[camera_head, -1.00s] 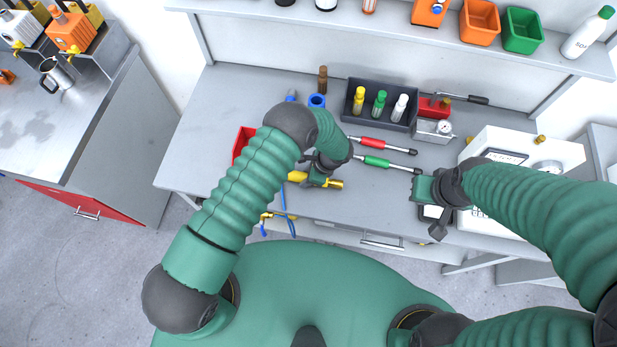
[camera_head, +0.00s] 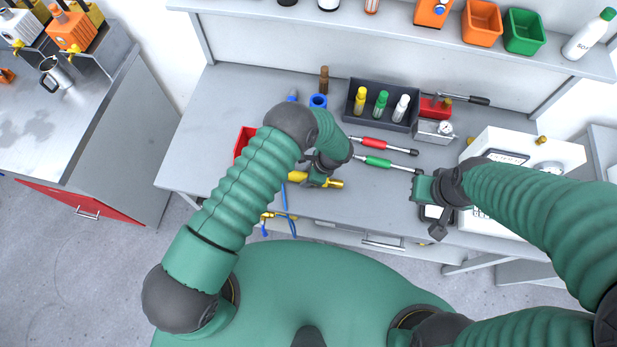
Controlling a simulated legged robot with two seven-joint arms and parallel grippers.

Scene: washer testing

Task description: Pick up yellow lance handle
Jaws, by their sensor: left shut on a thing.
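The yellow lance handle (camera_head: 334,183) lies near the front edge of the grey bench, in the middle of the view. My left gripper (camera_head: 319,177) comes down over it from above and is shut on it. The gripper and forearm hide part of the handle. I cannot tell whether the handle touches the bench. My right gripper (camera_head: 427,190) is over the right part of the bench, beside the white device, apart from the handle. Its finger opening is too unclear to tell.
A red-handled lance (camera_head: 374,143) and a green-handled lance (camera_head: 379,162) lie just behind. A dark tray (camera_head: 351,112) holds several bottles. A white device (camera_head: 520,152) stands at right. A blue hose (camera_head: 288,208) hangs over the front edge. A red bin (camera_head: 241,141) is at left.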

